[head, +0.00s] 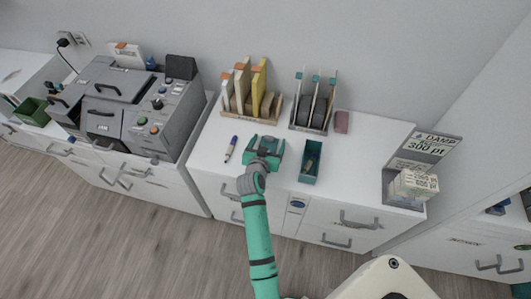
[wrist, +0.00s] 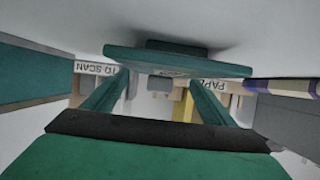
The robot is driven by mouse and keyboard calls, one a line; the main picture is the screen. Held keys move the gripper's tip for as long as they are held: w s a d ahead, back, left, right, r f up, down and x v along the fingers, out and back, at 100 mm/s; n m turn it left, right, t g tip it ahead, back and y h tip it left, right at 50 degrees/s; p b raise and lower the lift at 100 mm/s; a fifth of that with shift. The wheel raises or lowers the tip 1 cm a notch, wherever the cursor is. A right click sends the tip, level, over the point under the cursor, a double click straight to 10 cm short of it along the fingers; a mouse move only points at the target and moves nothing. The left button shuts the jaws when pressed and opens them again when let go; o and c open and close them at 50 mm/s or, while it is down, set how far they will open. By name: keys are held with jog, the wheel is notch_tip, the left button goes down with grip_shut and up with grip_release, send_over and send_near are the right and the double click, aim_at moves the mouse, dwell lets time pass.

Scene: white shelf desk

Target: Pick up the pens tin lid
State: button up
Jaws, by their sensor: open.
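The pens tin lid (wrist: 178,63), a flat teal plate with a smaller darker teal piece against it, shows in the wrist view, which looks upside down. My gripper (wrist: 157,82) is open, with its two teal fingers apart and their tips at the lid. I cannot tell whether they touch it. In the head view my gripper (head: 264,149) is low over the desk, and the lid is hard to tell from the teal fingers. The open teal tin (head: 310,162) stands to its right, with something small inside; its side also shows at left in the wrist view (wrist: 32,78).
A purple and white pen (head: 231,149) lies left of my gripper; it shows in the wrist view (wrist: 282,87). Behind are a wooden file rack (head: 249,104) and a darker rack (head: 312,116). A grey machine (head: 130,105) is left, a grey display stand (head: 420,165) right. Desk right of the tin is clear.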

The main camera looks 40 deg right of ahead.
jog(key=shift+d, duration=0.1)
jog(key=shift+c, duration=0.3)
jog(key=c, duration=1.1)
